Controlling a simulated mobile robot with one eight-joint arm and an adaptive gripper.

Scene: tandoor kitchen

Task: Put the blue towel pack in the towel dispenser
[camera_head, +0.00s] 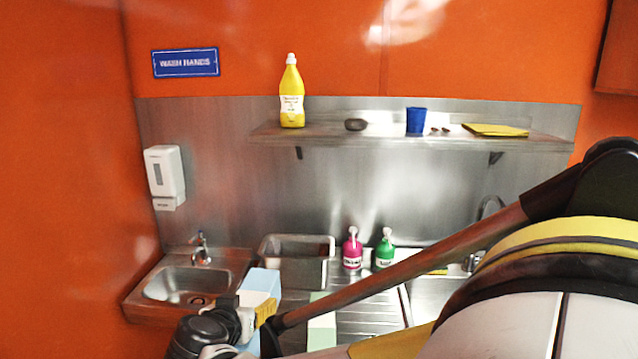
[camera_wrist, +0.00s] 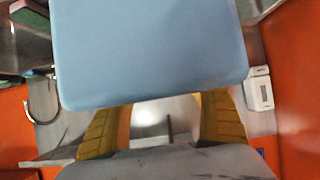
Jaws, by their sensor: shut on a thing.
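The blue towel pack (camera_head: 261,281) is a pale blue block, held up in front of the sink counter. It fills the upper middle of the wrist view (camera_wrist: 150,50). My gripper (camera_head: 262,308) is shut on it; the yellow fingers show on both sides below the pack in the wrist view (camera_wrist: 160,125). A white dispenser (camera_head: 164,175) with a dark window hangs on the steel wall at left, above the hand sink. It also shows at right in the wrist view (camera_wrist: 259,92). The pack is apart from it, lower and to its right. The pack's far side is hidden.
The hand sink (camera_head: 187,287) with a tap is at left. A steel bin (camera_head: 297,262), pink bottle (camera_head: 352,250) and green bottle (camera_head: 385,249) stand behind. A pale green block (camera_head: 321,325) is on the counter. A shelf (camera_head: 400,137) with a yellow bottle (camera_head: 291,95) hangs above.

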